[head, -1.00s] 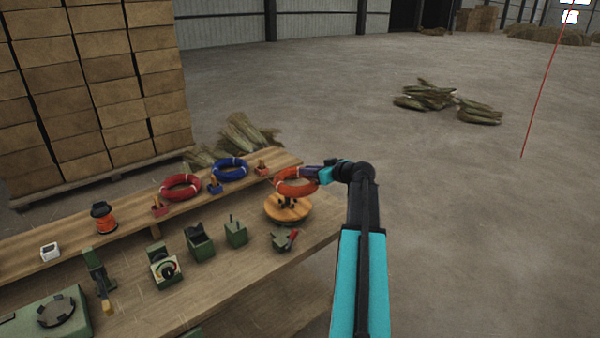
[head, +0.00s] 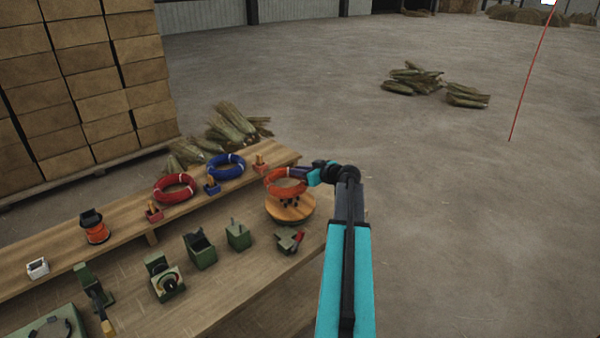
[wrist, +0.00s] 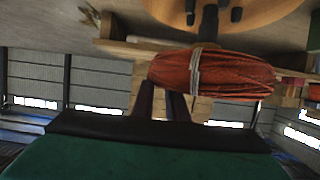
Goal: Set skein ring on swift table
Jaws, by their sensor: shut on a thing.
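The orange-red skein ring (head: 287,182) is held by my gripper (head: 308,176) above the round wooden swift table (head: 290,212). My gripper is shut on the ring's right side. In the head view the ring overlaps the dark pegs at the middle of the swift table, and I cannot tell whether it touches them. In the wrist view the orange ring (wrist: 225,75) with its pale tie lies just beyond the two fingertips (wrist: 163,90). The swift table's wooden disc (wrist: 262,12) and dark pegs show at the top edge of that view.
A red ring (head: 175,187) and a blue ring (head: 227,167) lie on the raised shelf (head: 120,222). Several green fixtures (head: 201,250) stand on the bench to the left. Open floor lies right.

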